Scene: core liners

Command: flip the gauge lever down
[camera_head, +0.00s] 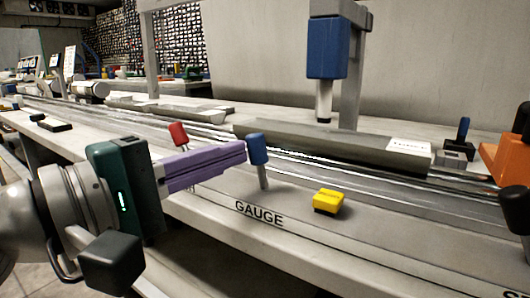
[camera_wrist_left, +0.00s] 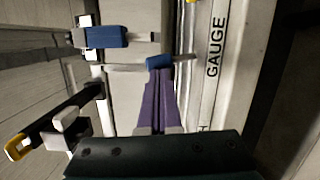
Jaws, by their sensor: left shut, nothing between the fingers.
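The gauge lever has a blue handle (camera_head: 258,149) on a metal stem and stands nearly upright on the bench behind the printed GAUGE label. The handle also shows in the left wrist view (camera_wrist_left: 159,62), just past my fingertips. My left gripper (camera_head: 243,150) has a green body and purple fingers. Its fingers are shut and empty. The tips are right beside the handle, on its left in the head view; I cannot tell whether they touch it. My left fingers also show in the wrist view (camera_wrist_left: 159,72). My right gripper's fingers are not visible.
A red-handled lever (camera_head: 178,133) stands behind my left fingers. A yellow block (camera_head: 328,201) sits right of the gauge lever. A blue gauge head (camera_head: 327,48) hangs over a long grey bar (camera_head: 330,146) behind. An orange object (camera_head: 505,162) is at the right edge.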

